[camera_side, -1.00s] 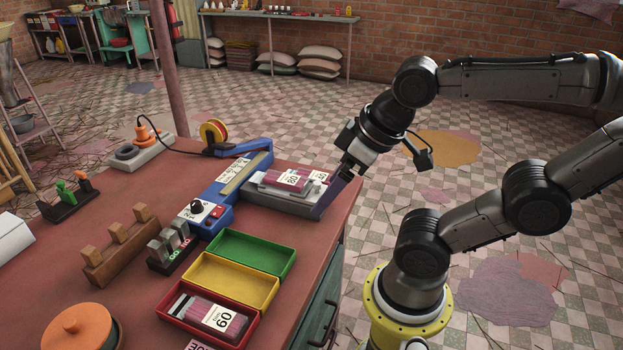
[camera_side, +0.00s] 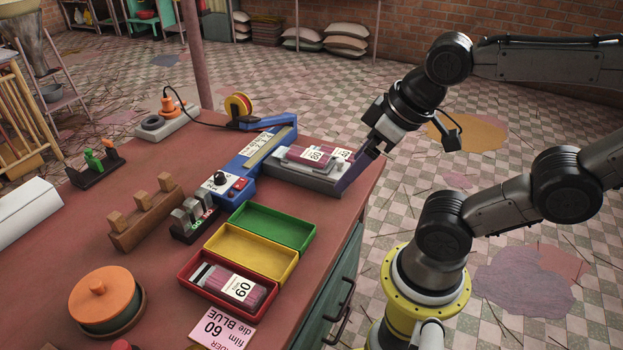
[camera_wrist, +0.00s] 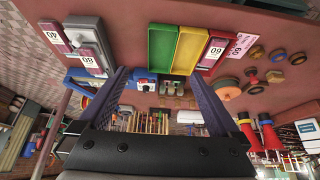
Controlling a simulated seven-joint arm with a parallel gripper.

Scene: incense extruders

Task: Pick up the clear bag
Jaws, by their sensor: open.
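My gripper (camera_side: 352,180) has long purple fingers beside the platform's right end. In the wrist view its fingers (camera_wrist: 158,78) are apart with no bag between them.
Yellow (camera_side: 252,252) and green (camera_side: 272,227) trays stand beside the red one. A wooden rack (camera_side: 146,218), an orange-lidded pot (camera_side: 104,298) and a pink card (camera_side: 219,327) are on the table. The table's right edge runs close to the trays and platform.

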